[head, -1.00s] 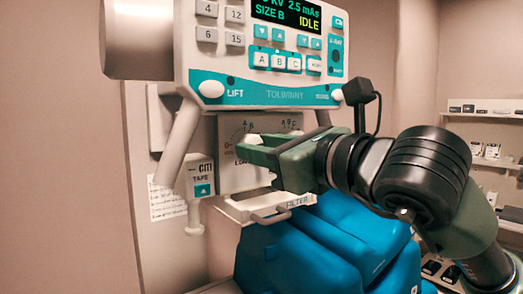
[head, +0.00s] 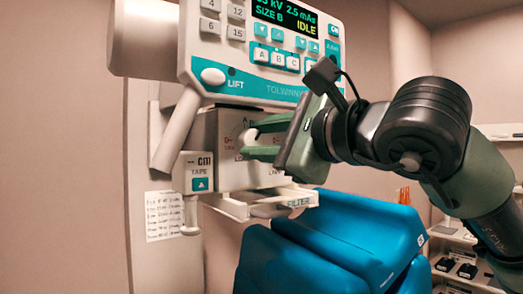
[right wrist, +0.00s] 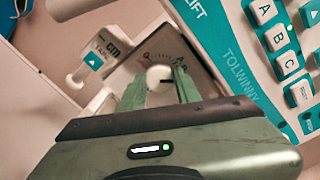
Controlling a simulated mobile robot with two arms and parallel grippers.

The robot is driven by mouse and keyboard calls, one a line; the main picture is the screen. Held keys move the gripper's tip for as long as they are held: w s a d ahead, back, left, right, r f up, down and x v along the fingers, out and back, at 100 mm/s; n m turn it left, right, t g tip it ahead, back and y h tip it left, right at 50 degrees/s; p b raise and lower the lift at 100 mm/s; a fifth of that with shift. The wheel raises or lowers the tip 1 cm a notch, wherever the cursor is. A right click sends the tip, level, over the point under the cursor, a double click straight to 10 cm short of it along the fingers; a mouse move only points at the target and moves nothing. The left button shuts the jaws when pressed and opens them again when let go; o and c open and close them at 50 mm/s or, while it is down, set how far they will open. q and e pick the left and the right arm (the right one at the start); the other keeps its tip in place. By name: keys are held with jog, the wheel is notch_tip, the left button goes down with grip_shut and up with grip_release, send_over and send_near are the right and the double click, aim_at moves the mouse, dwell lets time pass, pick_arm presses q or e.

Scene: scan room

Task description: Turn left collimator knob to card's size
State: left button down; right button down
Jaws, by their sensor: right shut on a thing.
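The collimator box (head: 205,135) hangs under the control panel, with a lettered dial on its front face. The left collimator knob (head: 250,137) is a white round knob on this dial. My right gripper (head: 257,145) reaches in from the right and is shut on the knob, with the gripper body tilted. In the right wrist view the knob (right wrist: 157,77) shows between the fingertips of my right gripper (right wrist: 163,85). The fingers hide part of the dial, and I cannot read the knob's setting. A white sheet with handwritten rows (head: 165,216) is on the wall. My left gripper is not in view.
The control panel (head: 268,88) above reads SIZE B and IDLE. A tape unit (head: 192,172) hangs at the box's left. A filter tray (head: 265,207) sits below it.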

jog(key=shift+n, duration=1)
jog(key=c, duration=1)
grip_release()
jog(key=shift+b, duration=0.3)
jog(key=b+v, duration=0.2)
jog(key=v, duration=0.5)
jog(key=shift+s+d, duration=0.2)
jog(key=shift+s, duration=0.15)
